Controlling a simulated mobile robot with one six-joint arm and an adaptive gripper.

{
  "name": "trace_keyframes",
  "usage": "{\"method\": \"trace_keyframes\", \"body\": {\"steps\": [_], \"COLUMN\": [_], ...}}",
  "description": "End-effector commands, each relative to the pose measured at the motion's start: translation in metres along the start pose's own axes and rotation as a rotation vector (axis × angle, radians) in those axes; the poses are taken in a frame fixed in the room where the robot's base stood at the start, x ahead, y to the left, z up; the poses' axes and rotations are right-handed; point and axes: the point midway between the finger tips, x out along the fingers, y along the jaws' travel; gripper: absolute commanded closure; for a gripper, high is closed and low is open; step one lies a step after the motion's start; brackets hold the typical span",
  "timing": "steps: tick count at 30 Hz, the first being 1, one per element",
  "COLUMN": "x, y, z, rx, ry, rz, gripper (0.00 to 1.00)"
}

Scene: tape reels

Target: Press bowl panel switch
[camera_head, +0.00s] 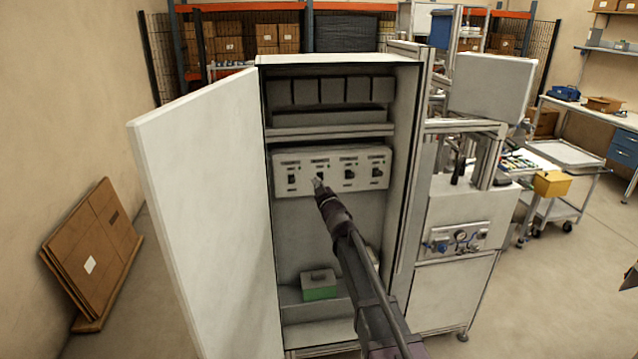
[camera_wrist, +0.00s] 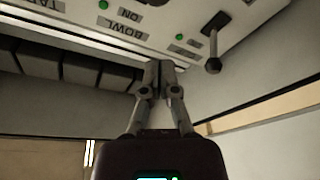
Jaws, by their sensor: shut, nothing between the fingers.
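The white switch panel (camera_head: 334,166) sits inside the open cabinet and carries several labelled switches in a row. The panel appears upside down at the top of the wrist view (camera_wrist: 60,8). There the BOWL label (camera_wrist: 126,31) shows beside a green lamp (camera_wrist: 104,20), with a dark switch (camera_wrist: 154,2) cut off by the top edge. My gripper (camera_head: 318,184) is shut and empty in front of the second switch from the left, partly covering it. In the wrist view my fingertips (camera_wrist: 161,68) are together near the BOWL label. Whether they touch the panel cannot be told.
A neighbouring lever switch (camera_wrist: 213,50) stands out from the panel close to my fingers. The cabinet door (camera_head: 205,210) is swung open on the left. A green-and-grey box (camera_head: 319,286) lies low inside the cabinet. A machine (camera_head: 455,280) stands to the right.

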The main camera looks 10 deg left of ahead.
Motion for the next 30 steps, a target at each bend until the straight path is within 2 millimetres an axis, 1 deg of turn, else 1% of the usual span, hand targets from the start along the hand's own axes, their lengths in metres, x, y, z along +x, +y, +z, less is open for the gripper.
{"method": "trace_keyframes", "body": {"steps": [1, 5, 6, 14, 30], "x": [0.0, -0.002, -0.006, -0.022, -0.068], "y": [0.001, 0.0, -0.003, -0.009, -0.025], "z": [-0.006, -0.012, -0.006, 0.005, 0.037], "rx": [0.0, -0.001, -0.001, 0.0, -0.001], "ry": [0.0, -0.001, -0.001, -0.001, -0.002], "rz": [0.0, 0.0, 0.0, 0.0, 0.001], "gripper": [1.0, 1.0, 1.0, 1.0, 1.0]}}
